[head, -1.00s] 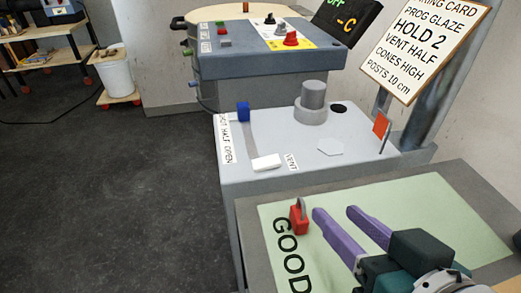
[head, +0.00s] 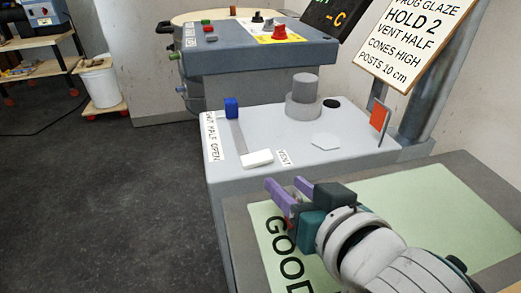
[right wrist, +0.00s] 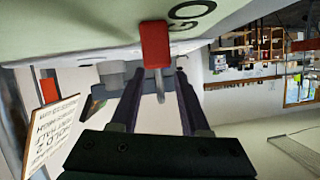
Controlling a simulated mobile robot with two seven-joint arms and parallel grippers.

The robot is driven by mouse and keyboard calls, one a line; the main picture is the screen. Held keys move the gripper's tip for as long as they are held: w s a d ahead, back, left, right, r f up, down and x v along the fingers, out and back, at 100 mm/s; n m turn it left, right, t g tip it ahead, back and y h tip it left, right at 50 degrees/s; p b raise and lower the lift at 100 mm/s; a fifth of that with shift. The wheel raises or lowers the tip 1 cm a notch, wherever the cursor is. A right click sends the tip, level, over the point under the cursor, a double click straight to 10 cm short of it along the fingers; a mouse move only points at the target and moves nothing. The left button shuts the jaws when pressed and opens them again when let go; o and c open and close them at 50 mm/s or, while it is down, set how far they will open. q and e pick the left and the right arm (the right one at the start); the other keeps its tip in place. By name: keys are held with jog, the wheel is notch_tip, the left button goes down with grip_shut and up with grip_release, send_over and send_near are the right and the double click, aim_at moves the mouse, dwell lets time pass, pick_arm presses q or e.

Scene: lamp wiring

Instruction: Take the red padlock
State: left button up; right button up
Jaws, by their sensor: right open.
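The red padlock (right wrist: 154,45) shows in the right wrist view, where its grey shackle points toward my right gripper (right wrist: 160,75). The open purple fingers lie on either side of the shackle in that view; I cannot tell whether they touch it. In the head view my right gripper (head: 283,184) is over the left edge of the green mat, and its fingers and body hide most or all of the padlock. My left gripper is not in view.
The green mat (head: 430,210) marked GOOD lies on a grey table. Behind it is a grey bench (head: 270,140) with a white handle (head: 257,158), a blue block (head: 231,107), a grey cylinder (head: 304,90) and an orange flag (head: 378,116). A sign board (head: 415,45) stands at the back right.

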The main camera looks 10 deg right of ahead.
jog(key=shift+w, duration=0.1)
grip_shut()
dwell(0.3)
jog(key=shift+f, duration=0.1)
